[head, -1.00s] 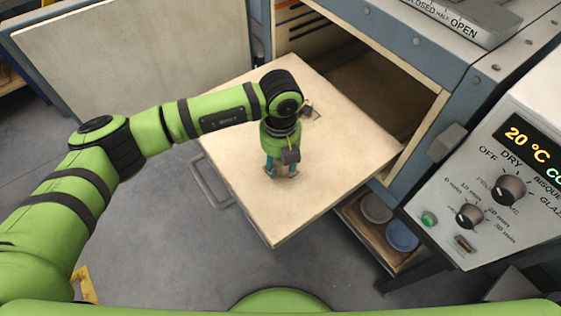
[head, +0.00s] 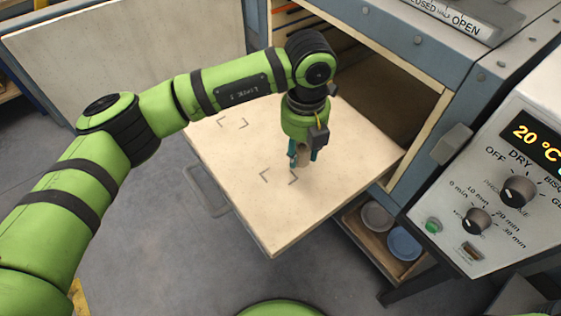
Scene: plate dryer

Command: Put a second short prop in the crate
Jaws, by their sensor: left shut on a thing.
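My left gripper (head: 303,160) is above the pale pull-out shelf (head: 350,185) of the dryer, pointing down. Its teal fingers are shut on a short prop (head: 304,154), a small tan-grey piece mostly hidden between them. The prop appears raised above the shelf, right of and behind a set of dark corner marks (head: 280,177). I cannot make out a crate in this view. My right gripper is not in view.
More corner marks (head: 232,123) lie bare at the shelf's far left. The dryer's open chamber (head: 385,105) is behind the shelf. A control panel (head: 510,190) stands at right. Plates (head: 403,243) sit in a lower compartment. The open door (head: 125,65) is at back left.

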